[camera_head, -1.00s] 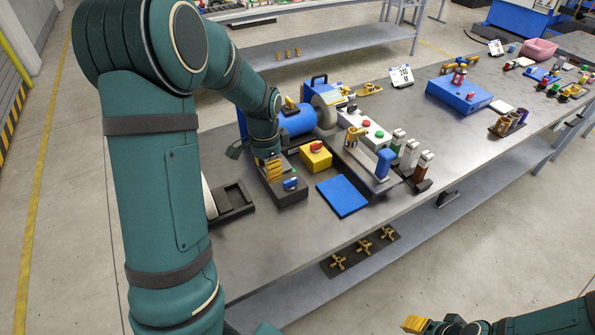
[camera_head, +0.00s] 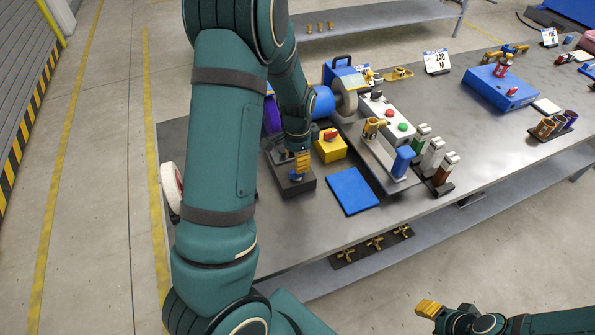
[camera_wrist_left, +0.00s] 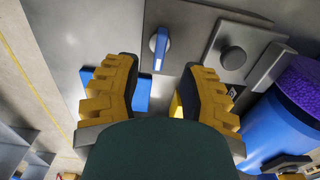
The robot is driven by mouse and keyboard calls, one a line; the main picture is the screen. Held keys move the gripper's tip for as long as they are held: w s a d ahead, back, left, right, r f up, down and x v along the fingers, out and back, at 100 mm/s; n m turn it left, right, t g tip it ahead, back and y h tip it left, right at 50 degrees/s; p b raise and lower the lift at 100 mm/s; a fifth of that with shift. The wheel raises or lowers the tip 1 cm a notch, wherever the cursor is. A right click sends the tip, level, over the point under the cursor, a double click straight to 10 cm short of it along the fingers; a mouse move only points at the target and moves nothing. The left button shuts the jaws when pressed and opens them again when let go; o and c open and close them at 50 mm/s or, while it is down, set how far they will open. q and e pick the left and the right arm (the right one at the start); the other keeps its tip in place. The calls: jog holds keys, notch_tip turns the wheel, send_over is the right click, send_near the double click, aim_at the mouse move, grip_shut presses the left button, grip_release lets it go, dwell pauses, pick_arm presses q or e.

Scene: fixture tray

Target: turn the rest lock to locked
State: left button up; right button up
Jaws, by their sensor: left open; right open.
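A blue lever (camera_wrist_left: 161,48) on a round dial, seemingly the rest lock, shows ahead of my left gripper in the left wrist view. It lies lengthwise in that picture, between the lines of the two fingers. My left gripper (camera_wrist_left: 160,72) is open, its yellow fingers with dark pads spread apart and nothing between the tips. In the head view the left gripper (camera_head: 301,163) is over a dark box (camera_head: 297,188), and its fingers hide most of the box top. I cannot tell any lettering on the lock. My right gripper (camera_head: 428,309) is open and empty at the lower right, away from the table.
A yellow box (camera_head: 331,150) with a red knob stands close right of the dark box. A blue mat (camera_head: 353,191) lies in front. A blue motor with a grey wheel (camera_head: 346,100) is behind. A dark round knob (camera_wrist_left: 233,57) sits beside the lever in the wrist view.

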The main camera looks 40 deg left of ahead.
pick_arm(q)
notch_tip(320, 180, down, 5)
jog(key=shift+f, duration=0.1)
jog(key=shift+c, duration=0.4)
jog(key=shift+s, duration=0.1)
grip_shut()
